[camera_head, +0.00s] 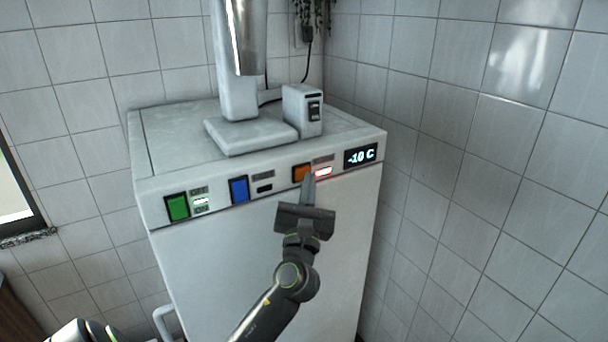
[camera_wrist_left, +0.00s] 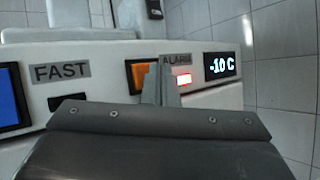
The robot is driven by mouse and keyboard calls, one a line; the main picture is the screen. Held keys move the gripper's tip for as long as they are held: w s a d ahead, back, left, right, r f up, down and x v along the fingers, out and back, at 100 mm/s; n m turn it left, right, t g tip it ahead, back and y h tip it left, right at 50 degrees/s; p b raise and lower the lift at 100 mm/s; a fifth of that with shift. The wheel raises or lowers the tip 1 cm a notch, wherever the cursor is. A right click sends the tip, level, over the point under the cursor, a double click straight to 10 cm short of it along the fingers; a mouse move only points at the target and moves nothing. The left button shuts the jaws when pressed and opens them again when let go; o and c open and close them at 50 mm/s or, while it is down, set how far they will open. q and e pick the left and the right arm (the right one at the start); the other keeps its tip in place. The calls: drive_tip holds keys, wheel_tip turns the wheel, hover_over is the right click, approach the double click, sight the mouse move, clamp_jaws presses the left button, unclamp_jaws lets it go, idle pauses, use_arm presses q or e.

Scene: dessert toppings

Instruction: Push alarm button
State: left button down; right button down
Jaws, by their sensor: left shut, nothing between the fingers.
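The orange alarm button (camera_head: 300,173) sits on the front panel of the white freezer (camera_head: 260,260). In the left wrist view the orange button (camera_wrist_left: 140,74) is partly hidden by my fingers, beside the "ALARM" label (camera_wrist_left: 176,59). A red light (camera_head: 323,172) glows just right of it, and it shows in the wrist view (camera_wrist_left: 183,76) too. My left gripper (camera_head: 308,183) is shut and empty, its fingertips at the button's right edge. I cannot tell whether they touch it. My right gripper is not in view.
A green button (camera_head: 177,207), a blue button (camera_head: 239,189) and a "-10 C" display (camera_head: 361,155) share the panel. A white appliance (camera_head: 240,130) and a small box (camera_head: 303,110) stand on top. A tiled wall rises close on the right.

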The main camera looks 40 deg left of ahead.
use_arm(q)
drive_tip(key=shift+w+a, duration=0.15)
drive_tip(key=shift+a, duration=0.2)
idle(0.3)
drive_tip(key=shift+d, duration=0.15)
drive_tip(key=shift+s+d, duration=0.35)
drive_tip(key=shift+d, duration=0.25)
drive_tip(key=shift+d+p, duration=0.1)
drive_tip(key=shift+p, duration=0.2)
drive_tip(key=shift+s+d, duration=0.3)
drive_tip(key=shift+d, duration=0.45)
drive_tip(key=shift+s+d, duration=0.35)
drive_tip(key=shift+d, duration=0.35)
drive_tip(key=shift+s+d, duration=0.3)
drive_tip(key=shift+d, duration=0.45)
drive_tip(key=shift+f, duration=0.1)
